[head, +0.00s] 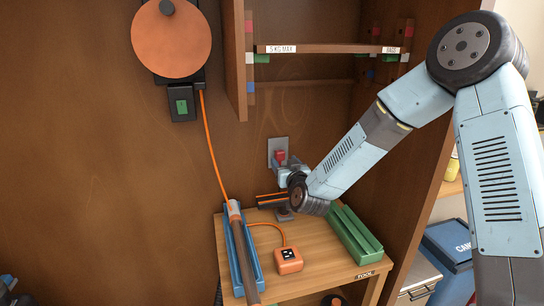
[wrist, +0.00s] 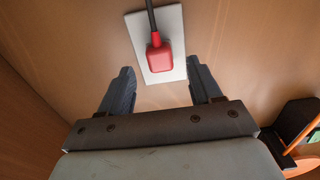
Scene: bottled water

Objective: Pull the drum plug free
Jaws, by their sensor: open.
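A red plug (wrist: 159,57) with a dark cord sits on a pale wall plate (wrist: 176,72) in the wrist view. The plug (head: 280,156) and plate (head: 271,146) also show in the head view, low on the brown back wall. My gripper (wrist: 163,72) is open, with one finger to each side of the plug's line. The fingers appear short of the plug, with nothing between them. In the head view my gripper (head: 285,172) is just below the plug and partly hidden by my wrist. An orange drum (head: 171,40) hangs on the wall at upper left.
Below is a wooden bench (head: 318,262) with a blue tray (head: 250,258) holding a dark rod, an orange box (head: 289,261) and a green block (head: 354,235). A shelf (head: 328,48) is above. An orange cable (head: 213,150) runs down from the drum.

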